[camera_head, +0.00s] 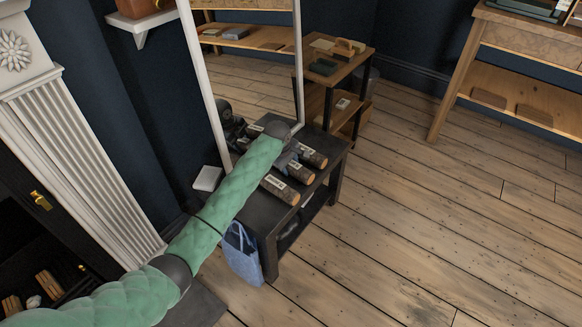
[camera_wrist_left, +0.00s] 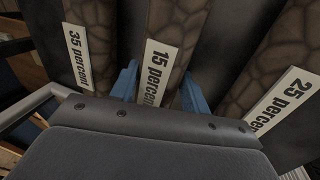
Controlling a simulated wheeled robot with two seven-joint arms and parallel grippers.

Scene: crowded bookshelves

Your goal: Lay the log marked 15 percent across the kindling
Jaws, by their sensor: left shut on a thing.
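Three bark-covered logs lie side by side on a dark table (camera_head: 326,165). In the left wrist view their tags read 35 percent (camera_wrist_left: 90,30), 15 percent (camera_wrist_left: 172,30) and 25 percent (camera_wrist_left: 262,75), from left to right. My left gripper (camera_wrist_left: 158,88) has its blue fingers on either side of the 15 percent log and is shut on it. In the head view the left gripper (camera_head: 288,158) is over the logs, partly hidden by my arm. Short wood pieces, apparently the kindling (camera_head: 47,284), lie in the dark fireplace at lower left. My right gripper is out of view.
A white-framed mirror (camera_head: 300,60) stands behind the table. A blue bag (camera_head: 241,255) hangs at the table's front. The plank floor at right is clear.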

